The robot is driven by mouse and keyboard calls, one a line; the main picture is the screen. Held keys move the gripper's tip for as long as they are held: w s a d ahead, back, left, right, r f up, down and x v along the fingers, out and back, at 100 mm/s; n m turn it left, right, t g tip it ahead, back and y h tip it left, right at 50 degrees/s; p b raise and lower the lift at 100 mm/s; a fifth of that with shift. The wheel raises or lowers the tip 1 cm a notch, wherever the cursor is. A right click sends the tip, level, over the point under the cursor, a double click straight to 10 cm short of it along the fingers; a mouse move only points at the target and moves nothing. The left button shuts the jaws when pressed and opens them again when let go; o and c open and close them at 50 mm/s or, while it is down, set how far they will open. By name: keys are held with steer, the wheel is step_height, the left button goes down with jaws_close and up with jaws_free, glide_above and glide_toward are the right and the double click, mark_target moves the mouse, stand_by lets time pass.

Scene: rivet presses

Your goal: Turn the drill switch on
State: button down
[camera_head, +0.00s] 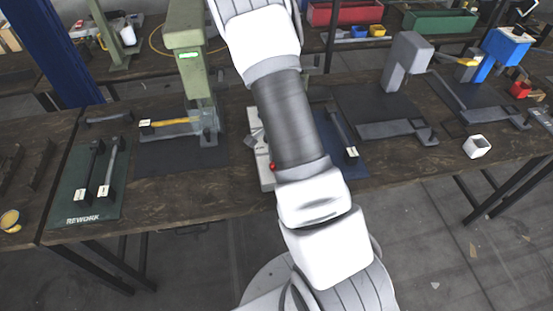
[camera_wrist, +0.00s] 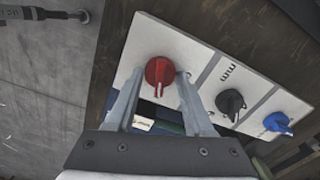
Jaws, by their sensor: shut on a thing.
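A white switch panel (camera_wrist: 203,68) lies across the wrist view with a red knob (camera_wrist: 158,76), a black knob (camera_wrist: 230,101) and a blue knob (camera_wrist: 278,123) in a row. I cannot read which one is marked for the drill. My gripper (camera_wrist: 160,76) has one finger on each side of the red knob and is shut on it. The knob's white pointer line runs toward the gripper base. In the head view, part of the panel (camera_head: 253,130) and the red knob (camera_head: 272,166) show beside my arm, which hides the gripper.
A green press (camera_head: 187,60) stands left of my arm, and a grey press (camera_head: 407,62) and a blue press (camera_head: 500,55) stand to the right. A green rework mat (camera_head: 68,213) with tools lies at left.

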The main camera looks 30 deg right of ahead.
steer(key=shift+c, duration=1.4)
jaws_free()
steer(key=shift+r, duration=0.1)
step_height(320, 180, up, 17)
steer(key=p, duration=0.1)
steer(key=shift+r, duration=0.15)
